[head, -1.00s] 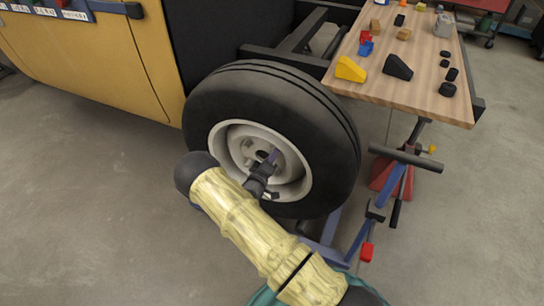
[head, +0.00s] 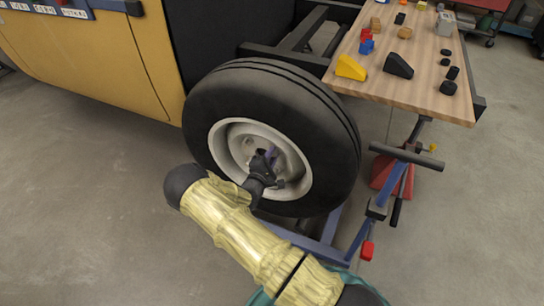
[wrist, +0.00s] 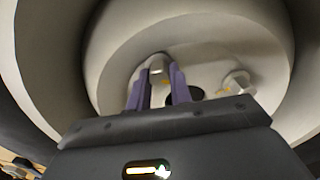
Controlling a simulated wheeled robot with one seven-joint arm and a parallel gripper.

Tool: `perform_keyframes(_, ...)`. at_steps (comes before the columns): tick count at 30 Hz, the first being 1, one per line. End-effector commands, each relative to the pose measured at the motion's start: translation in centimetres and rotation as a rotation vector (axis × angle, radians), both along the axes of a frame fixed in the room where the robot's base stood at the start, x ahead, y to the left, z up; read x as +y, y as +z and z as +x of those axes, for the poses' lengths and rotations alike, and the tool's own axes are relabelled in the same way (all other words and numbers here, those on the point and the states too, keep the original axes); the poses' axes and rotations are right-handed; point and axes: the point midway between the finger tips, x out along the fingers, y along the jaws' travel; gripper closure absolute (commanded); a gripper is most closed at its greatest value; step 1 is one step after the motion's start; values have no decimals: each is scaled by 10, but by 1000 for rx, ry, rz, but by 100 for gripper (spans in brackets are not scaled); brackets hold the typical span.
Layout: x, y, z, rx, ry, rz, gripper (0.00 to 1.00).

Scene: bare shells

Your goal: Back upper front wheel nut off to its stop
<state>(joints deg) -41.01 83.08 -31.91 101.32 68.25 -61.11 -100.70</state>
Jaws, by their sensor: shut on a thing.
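The front wheel (head: 225,95) has a black tyre and a pale dished rim (head: 222,140), upright beside the yellow vehicle body. In the wrist view, the two purple fingers of my gripper (wrist: 156,82) reach into the rim and are shut on the upper wheel nut (wrist: 157,63). That nut is pale and partly hidden between the fingers. A second nut (wrist: 238,82) with a yellow mark sits to the right, beyond the dark centre hole (wrist: 195,95). In the head view, my gripper (head: 268,156) is at the wheel's middle and hides the nut it holds.
A wooden workbench (head: 430,90) stands to the right, with yellow and black wedges, small blocks and black cylinders on it. A blue stand (head: 378,205) with a red-tipped lever is right of the wheel. The floor at left is clear.

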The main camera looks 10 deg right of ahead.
Motion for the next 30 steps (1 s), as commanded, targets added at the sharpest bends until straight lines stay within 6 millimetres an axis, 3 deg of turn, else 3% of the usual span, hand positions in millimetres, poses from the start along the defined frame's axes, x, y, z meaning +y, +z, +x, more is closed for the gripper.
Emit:
perform_keyframes(10, 1, -3, -1, 93, 2, -121, 100)
perform_keyframes(24, 1, -2, -1, 103, 1, -135, 100)
perform_keyframes(25, 1, -2, -1, 103, 1, -135, 73)
perform_keyframes(27, 1, -2, -1, 103, 1, -134, 59)
perform_keyframes(30, 0, -2, -1, 101, 1, -134, 57)
